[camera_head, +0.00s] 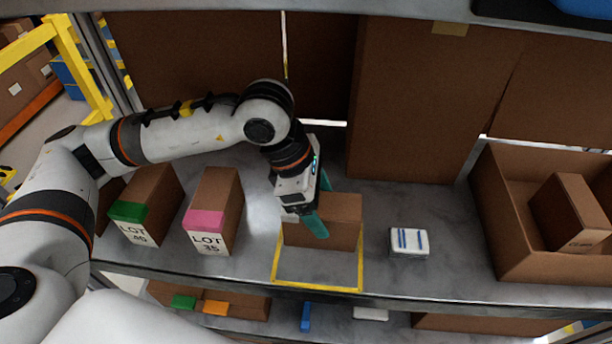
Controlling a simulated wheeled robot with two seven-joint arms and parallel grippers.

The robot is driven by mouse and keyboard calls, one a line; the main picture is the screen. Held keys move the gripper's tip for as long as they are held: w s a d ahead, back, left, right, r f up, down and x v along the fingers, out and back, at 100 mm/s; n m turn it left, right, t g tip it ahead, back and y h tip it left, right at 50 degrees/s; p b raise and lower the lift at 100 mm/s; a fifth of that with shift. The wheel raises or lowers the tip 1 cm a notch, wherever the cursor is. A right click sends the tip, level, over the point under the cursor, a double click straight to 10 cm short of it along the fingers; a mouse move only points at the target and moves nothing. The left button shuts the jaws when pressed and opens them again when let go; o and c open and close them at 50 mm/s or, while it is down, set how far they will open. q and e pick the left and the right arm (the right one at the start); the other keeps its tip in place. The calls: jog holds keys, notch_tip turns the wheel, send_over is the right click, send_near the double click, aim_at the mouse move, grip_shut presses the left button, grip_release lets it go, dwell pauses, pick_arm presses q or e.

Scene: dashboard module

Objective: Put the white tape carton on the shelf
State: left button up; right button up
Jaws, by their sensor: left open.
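A plain brown carton (345,208) stands upright on the grey shelf (455,262), at the back of a yellow outlined rectangle (318,288). No white tape shows on the sides I can see; part of its left side and top is hidden by my gripper. My left gripper (321,205) is open at the carton's upper left, with its teal fingers pointing down. One finger shows in front of the carton and the other reaches behind its top edge. I cannot tell whether they touch it. My right gripper is not in view.
Left of it stand a pink-labelled carton (215,208), LOT 35, and a green-labelled carton (148,200). A small white box with blue stripes (409,242) lies to the right. An open brown box (500,245) holds another carton (570,212). Tall brown boxes (425,95) line the back.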

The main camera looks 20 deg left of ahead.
pick_arm(q)
jog(key=b+v, duration=0.1)
jog(key=v, duration=0.8)
jog(key=shift+a+r, duration=0.1)
jog(key=shift+a, duration=0.05)
jog(key=shift+s, duration=0.1)
